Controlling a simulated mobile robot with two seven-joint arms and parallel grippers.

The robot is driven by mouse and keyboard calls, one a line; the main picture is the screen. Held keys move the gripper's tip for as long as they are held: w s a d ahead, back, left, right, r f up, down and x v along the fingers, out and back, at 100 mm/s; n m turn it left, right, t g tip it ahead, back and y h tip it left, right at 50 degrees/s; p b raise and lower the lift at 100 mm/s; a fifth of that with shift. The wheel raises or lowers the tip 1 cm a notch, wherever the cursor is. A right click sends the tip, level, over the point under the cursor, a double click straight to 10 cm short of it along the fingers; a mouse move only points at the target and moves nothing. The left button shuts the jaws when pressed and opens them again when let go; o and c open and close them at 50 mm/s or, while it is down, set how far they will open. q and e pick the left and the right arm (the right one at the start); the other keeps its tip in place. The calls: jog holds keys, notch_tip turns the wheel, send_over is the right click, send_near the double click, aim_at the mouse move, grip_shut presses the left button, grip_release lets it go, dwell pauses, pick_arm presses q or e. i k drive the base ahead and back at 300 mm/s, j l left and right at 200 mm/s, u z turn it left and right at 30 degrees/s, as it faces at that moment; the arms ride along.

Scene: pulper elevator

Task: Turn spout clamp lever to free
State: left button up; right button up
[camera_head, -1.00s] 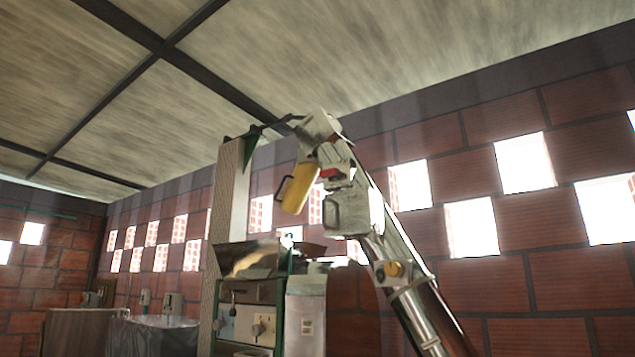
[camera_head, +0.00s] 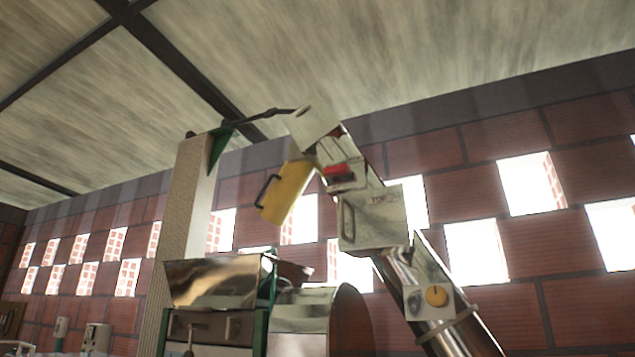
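The tilted metal elevator tube (camera_head: 440,325) rises from the lower right to a pale metal head (camera_head: 316,122). A yellow spout (camera_head: 290,192) with a dark handle hangs at the left below the head. A red part (camera_head: 339,171) sits on a metal block just right of the spout's top. It may be the clamp lever, but it is too small to tell its position. A boxy metal housing (camera_head: 373,219) with a handle is below it. Neither of my grippers is in view.
A metal hopper machine (camera_head: 215,282) stands below the spout, beside a curved metal casing (camera_head: 305,320). A pale column (camera_head: 185,215) with a green bracket stands left, and a dark arm joins it to the head. A brick wall is behind.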

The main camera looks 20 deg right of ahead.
aim_at(343, 172)
jog(key=i+j, duration=0.3)
jog(key=i, duration=0.15)
jog(key=i+j+z, duration=0.1)
jog(key=i+j, duration=0.2)
jog(key=i, duration=0.2)
